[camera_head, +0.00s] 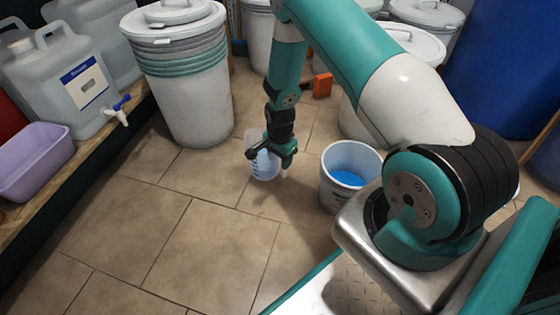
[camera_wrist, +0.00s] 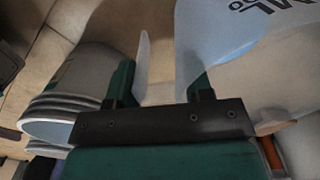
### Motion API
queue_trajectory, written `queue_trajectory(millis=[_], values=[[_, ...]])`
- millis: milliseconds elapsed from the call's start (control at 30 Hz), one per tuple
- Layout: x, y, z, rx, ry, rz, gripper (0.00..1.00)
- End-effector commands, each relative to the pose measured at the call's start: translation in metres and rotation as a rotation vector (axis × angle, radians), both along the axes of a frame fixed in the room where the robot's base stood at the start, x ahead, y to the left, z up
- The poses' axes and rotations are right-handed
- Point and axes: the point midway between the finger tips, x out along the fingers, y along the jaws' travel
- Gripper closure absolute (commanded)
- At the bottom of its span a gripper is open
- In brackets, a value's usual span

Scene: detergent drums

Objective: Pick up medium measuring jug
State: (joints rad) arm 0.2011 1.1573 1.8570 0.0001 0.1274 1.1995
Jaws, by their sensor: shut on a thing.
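The medium measuring jug (camera_head: 265,167) is pale and translucent with blue markings. In the head view it hangs at my gripper (camera_head: 273,150), above the tiled floor. In the wrist view the jug (camera_wrist: 222,35) fills the upper right, with dark lettering on its wall, close against the right finger. My gripper (camera_wrist: 162,85) is shut on the jug. Which part of the jug lies between the fingers is not clear.
A white bucket (camera_head: 329,187) with blue contents stands just right of the jug. A large lidded drum (camera_head: 190,105) stands behind left. A shelf (camera_head: 95,140) at left holds a lilac tub (camera_head: 35,162) and a canister with a tap (camera_head: 75,85). Front floor is clear.

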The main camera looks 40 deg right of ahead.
Motion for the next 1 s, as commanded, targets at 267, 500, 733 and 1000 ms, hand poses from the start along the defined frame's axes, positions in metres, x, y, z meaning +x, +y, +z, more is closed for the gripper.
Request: queue_trajectory(millis=[267, 500, 733, 1000], values=[[0.001, 0.000, 0.048, 0.000, -0.004, 0.000, 1.00], [0.001, 0.000, 0.081, -0.001, -0.002, 0.000, 1.00], [0.001, 0.000, 0.106, 0.000, -0.003, 0.000, 1.00], [0.001, 0.000, 0.126, 0.000, -0.002, 0.000, 1.00]])
